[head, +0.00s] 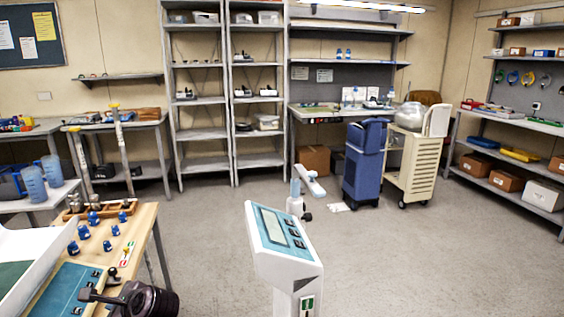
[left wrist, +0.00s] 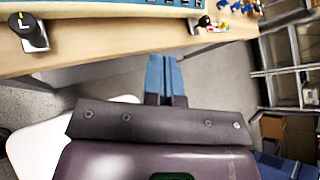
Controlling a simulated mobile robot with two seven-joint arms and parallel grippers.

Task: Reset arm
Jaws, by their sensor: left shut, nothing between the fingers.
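My left gripper (left wrist: 165,72) shows its two blue fingers closed together, with nothing between them, in the left wrist view. They are over the floor, just off the wooden table's edge. In the head view the dark wrist of my left arm is at the bottom left, beside the table's front corner; its fingers cannot be made out there. My right gripper is in neither view. Another teal-panelled device (head: 68,290) lies on the wooden table.
A black knob marked L (left wrist: 32,34) is close to my left gripper. A blue bin (head: 363,165) and a cream cart (head: 412,160) stand behind. The floor at right is clear.

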